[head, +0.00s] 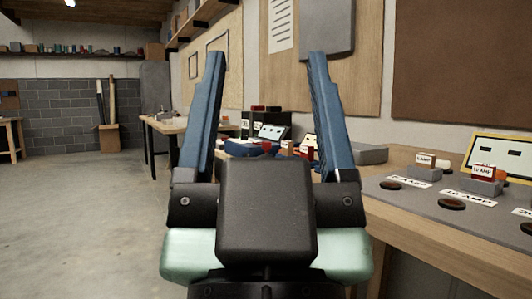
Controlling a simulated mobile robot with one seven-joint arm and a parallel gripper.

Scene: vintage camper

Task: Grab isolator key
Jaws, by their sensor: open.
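My gripper (266,56) is open. Its two blue fingers point up and away, spread wide apart, with nothing between their tips. Beyond the fingers, a small red piece (267,146) shows on the workbench near a dark blue object (243,148). It is too small to tell whether it is the isolator key. I cannot pick out the key for certain elsewhere. The gripper's dark body and right finger hide part of the bench.
The wooden workbench (420,205) runs along the right wall. On its grey mat are blocks labelled 5 AMP (425,160) and 10 AMP (483,173), with dark round discs. A yellow-framed panel (500,155) stands behind. Open concrete floor (80,215) lies at left.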

